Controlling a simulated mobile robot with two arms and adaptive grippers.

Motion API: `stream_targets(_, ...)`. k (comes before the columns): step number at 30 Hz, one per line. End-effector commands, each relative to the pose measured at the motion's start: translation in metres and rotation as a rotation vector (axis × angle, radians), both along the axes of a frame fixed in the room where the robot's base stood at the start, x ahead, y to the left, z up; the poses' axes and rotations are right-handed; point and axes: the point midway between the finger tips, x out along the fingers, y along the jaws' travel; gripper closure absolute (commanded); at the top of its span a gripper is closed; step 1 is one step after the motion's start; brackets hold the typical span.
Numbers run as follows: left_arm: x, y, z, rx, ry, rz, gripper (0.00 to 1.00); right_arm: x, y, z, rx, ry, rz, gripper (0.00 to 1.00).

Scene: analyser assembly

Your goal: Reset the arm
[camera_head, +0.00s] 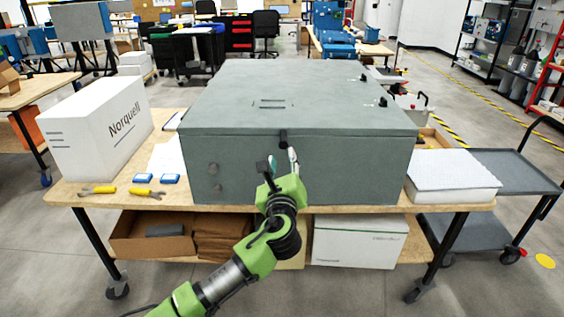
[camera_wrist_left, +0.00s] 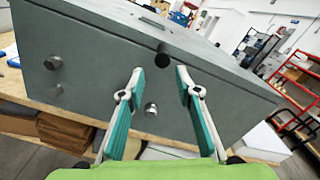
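My left arm comes up from the bottom of the head view, and its green gripper (camera_head: 279,163) is in front of the grey analyser box (camera_head: 310,171). In the left wrist view the two teal fingers (camera_wrist_left: 160,84) are spread apart with nothing between them. They point at the box's front face (camera_wrist_left: 100,72), just below a dark knob (camera_wrist_left: 163,58) near the top edge. A small metal knob (camera_wrist_left: 151,109) shows between the fingers. I cannot tell whether the fingertips touch the box. The box's lid is shut. My right gripper is in neither view.
The box stands on a wooden workbench (camera_head: 125,201). A white Norquell carton (camera_head: 97,129), yellow-handled tools (camera_head: 98,190) and blue items (camera_head: 142,178) are at its left. A white slab (camera_head: 452,172) is at its right, beside a grey cart (camera_head: 508,170). Cartons fill the lower shelf.

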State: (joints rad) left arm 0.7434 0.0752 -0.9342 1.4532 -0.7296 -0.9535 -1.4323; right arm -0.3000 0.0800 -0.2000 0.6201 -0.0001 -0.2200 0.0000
Motion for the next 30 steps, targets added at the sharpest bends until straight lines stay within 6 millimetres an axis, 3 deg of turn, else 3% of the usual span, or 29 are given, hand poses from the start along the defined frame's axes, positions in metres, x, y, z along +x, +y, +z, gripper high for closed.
stream_targets(11,-0.003,0.000,-0.001,-0.001,0.001,0.000,0.69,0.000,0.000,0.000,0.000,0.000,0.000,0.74)
stream_targets(14,-0.001,0.004,-0.015,-0.023,0.029,0.005,0.69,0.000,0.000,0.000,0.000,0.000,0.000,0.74)
stream_targets(17,0.001,0.015,-0.058,-0.099,0.108,0.016,0.69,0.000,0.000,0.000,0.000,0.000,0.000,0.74)
stream_targets(23,-0.015,0.051,-0.199,-0.380,0.359,0.093,0.69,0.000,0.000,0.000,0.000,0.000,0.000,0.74)
stream_targets(26,-0.037,0.070,-0.270,-0.535,0.480,0.159,0.69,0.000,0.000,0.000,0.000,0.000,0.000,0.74)
stream_targets(30,-0.083,0.097,-0.366,-0.749,0.628,0.281,0.69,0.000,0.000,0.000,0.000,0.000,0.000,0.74)
